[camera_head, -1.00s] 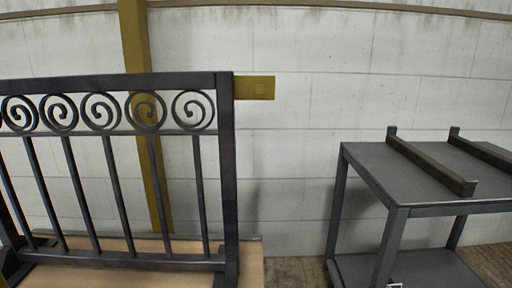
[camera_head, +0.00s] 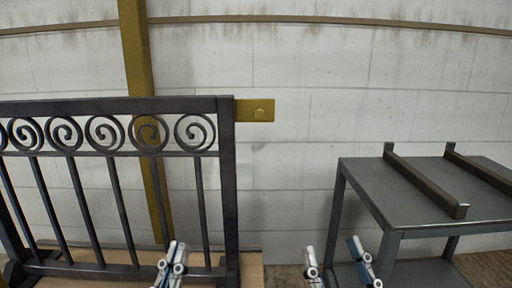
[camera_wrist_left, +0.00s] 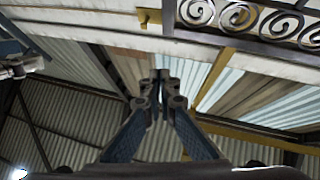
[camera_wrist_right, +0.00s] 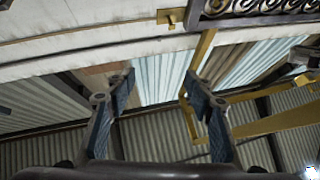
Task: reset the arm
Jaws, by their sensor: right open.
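My left gripper (camera_head: 171,265) is at the bottom of the head view, in front of the lower part of the dark scroll gate (camera_head: 228,190). Its fingers are together with nothing between them, as the left wrist view (camera_wrist_left: 160,90) shows. My right gripper (camera_head: 338,262) is at the bottom of the head view, in front of the grey cart's left side. Its fingers are wide apart and empty, also in the right wrist view (camera_wrist_right: 158,90). Both wrist views look up at the roof, with the gate's scrolls at the top right.
The gate stands upright on a light wooden surface (camera_head: 250,272). A yellow post (camera_head: 136,50) and a yellow plate (camera_head: 254,111) are behind it. The grey cart (camera_head: 400,180) on the right carries two dark bars (camera_head: 425,180). Open space lies between gate and cart.

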